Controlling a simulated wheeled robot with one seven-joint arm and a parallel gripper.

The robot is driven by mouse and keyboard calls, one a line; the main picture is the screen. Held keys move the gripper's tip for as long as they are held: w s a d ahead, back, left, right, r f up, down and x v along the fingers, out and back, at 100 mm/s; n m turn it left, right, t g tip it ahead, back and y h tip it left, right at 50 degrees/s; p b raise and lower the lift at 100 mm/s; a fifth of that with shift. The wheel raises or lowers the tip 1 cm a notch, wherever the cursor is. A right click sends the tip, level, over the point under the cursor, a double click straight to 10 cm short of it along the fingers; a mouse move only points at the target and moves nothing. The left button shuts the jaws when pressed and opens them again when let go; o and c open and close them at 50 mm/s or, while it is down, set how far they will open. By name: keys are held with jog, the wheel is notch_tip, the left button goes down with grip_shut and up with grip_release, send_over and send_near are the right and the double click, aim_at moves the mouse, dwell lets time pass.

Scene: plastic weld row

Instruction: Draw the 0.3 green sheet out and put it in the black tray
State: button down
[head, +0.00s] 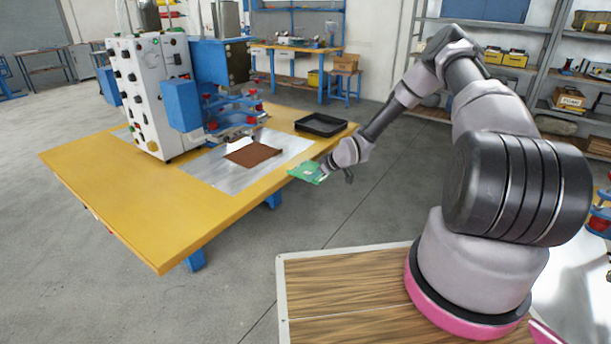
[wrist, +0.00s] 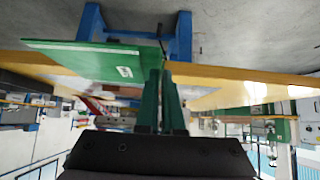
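The green sheet (head: 306,171) is at the end of my arm in the head view, just off the table's right edge. It also shows in the wrist view (wrist: 85,60), with a small white label too small to read. My gripper (head: 322,168) is shut on one edge of the sheet; its fingers (wrist: 162,85) are close together in the wrist view. The black tray (head: 318,132) stands on the table's far right corner, behind the gripper, and looks empty.
The floor right of the table is clear.

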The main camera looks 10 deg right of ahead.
jog(key=s+d, duration=0.7)
jog(key=d, duration=0.1)
jog(key=shift+s+d, duration=0.3)
jog(key=shift+s, duration=0.05)
dwell(0.4)
